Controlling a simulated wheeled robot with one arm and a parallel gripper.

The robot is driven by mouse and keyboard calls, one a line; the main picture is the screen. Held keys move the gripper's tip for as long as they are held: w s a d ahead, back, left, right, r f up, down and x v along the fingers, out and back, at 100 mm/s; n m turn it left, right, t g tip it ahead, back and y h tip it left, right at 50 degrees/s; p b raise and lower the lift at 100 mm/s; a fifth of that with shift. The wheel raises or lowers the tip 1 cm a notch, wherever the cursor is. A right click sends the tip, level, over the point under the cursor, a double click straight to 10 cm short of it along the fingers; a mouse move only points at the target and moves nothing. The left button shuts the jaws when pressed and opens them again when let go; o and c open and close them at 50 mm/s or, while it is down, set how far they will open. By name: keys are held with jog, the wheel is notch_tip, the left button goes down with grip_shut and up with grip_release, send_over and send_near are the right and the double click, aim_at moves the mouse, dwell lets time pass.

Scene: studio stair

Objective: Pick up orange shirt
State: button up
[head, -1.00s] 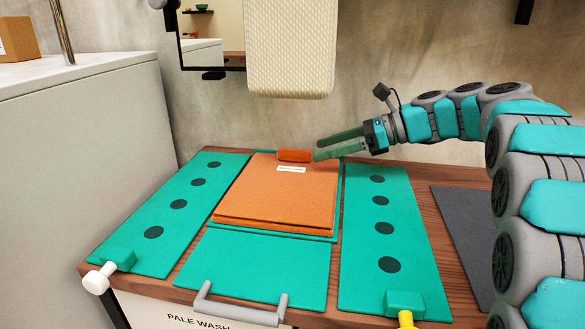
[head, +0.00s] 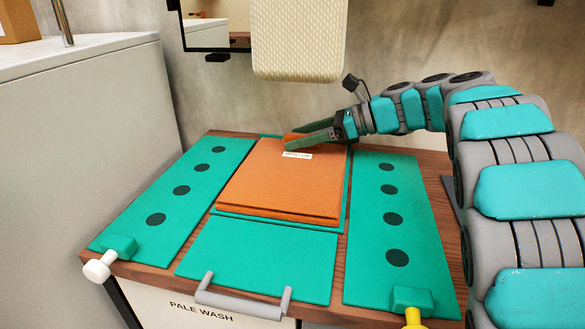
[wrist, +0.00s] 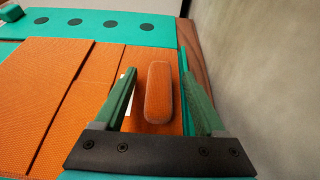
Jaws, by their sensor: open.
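The orange shirt (head: 280,180) lies folded flat on the middle of a green folding board (head: 262,262), with a small white label near its far edge. In the wrist view the shirt (wrist: 70,90) shows its fold lines on the left. A raised, rounded orange roll (wrist: 159,92) stands at its far edge. My gripper (head: 285,143) reaches in from the right over that far edge. In the wrist view its two green fingers (wrist: 165,88) are open, one on each side of the roll, with gaps visible. In the head view the fingers partly hide the roll.
Green side panels with dark holes flank the shirt, left (head: 178,190) and right (head: 388,225). A white knob (head: 97,270), a yellow knob (head: 413,318) and a grey handle (head: 240,303) are at the front. A cream padded panel (head: 299,40) hangs above; a wall stands behind.

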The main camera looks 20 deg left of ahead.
jog(key=shift+c, duration=0.4)
grip_shut()
dwell(0.4)
